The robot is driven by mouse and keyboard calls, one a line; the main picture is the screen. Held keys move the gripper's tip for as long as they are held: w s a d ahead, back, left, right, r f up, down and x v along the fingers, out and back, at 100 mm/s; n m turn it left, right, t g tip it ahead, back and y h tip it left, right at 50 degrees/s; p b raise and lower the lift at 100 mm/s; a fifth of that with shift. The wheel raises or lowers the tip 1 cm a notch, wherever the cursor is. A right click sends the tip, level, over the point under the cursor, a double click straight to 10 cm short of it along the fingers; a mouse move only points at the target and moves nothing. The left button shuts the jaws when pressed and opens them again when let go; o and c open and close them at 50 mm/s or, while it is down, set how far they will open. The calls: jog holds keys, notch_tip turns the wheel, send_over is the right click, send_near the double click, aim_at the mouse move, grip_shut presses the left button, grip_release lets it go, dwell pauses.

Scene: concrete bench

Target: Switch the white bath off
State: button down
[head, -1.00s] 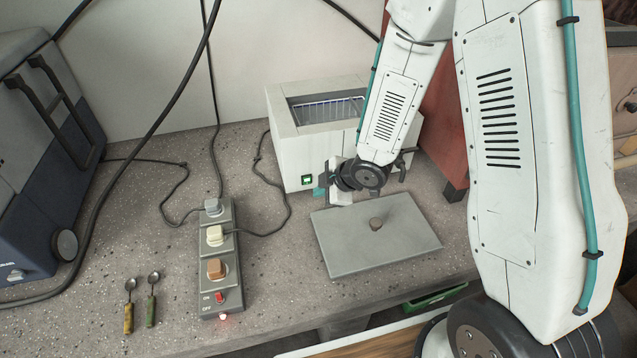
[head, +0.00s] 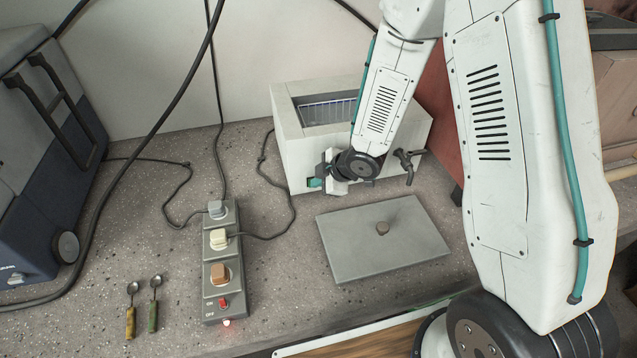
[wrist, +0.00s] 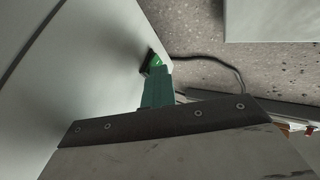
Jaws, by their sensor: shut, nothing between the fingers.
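The white bath (head: 297,160) stands against the back wall, a rack showing in its open top. My gripper (head: 314,183) is shut and empty, at the lower left of the bath's front face. Its teal fingers (wrist: 157,82) point at the bath's small dark-framed switch (wrist: 150,57) in the wrist view. Bright green shows on the switch beside the fingertips. They look very close to it; I cannot tell whether they touch. In the head view my gripper hides the switch.
A grey lid (head: 345,255) with a knob lies before the bath. A power strip (head: 222,295) with several plugs and a lit red switch stands to the left. Two spoons (head: 143,308) and a blue-grey case (head: 40,180) are further left. A black tap (head: 408,165) projects from the bath.

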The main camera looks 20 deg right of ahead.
jog(key=shift+w+r, duration=0.15)
jog(key=shift+r, duration=0.7)
jog(key=s+a+v, duration=0.1)
jog(key=v, duration=1.1)
jog(key=shift+s+d+f, duration=0.1)
